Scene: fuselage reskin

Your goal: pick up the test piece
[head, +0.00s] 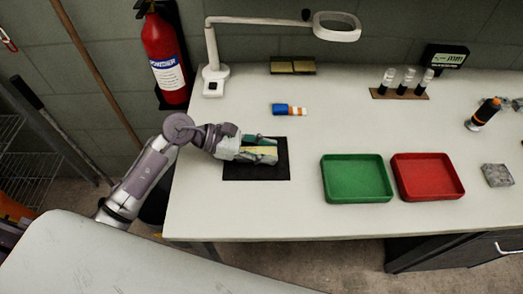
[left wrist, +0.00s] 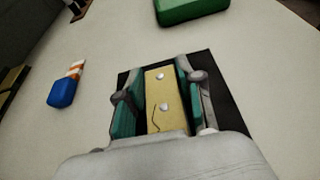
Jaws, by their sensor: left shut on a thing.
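The test piece (left wrist: 158,92) is a yellowish plate with two round silver rivet heads and a thin dark crack-like line near its lower end. It also shows in the head view (head: 259,150), over the black mat (head: 270,173) on the bench. My left gripper (left wrist: 158,90) is shut on the test piece, with a green-padded finger along each long side. In the head view the left gripper (head: 262,150) reaches in from the left above the mat. Whether the piece touches the mat is hard to tell. My right gripper is not in view.
A green tray (head: 356,197) and a red tray (head: 427,196) stand right of the mat. A magnifier lamp (head: 213,80), small vials (head: 407,82) and a grey block (head: 497,175) stand on the bench (head: 330,125).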

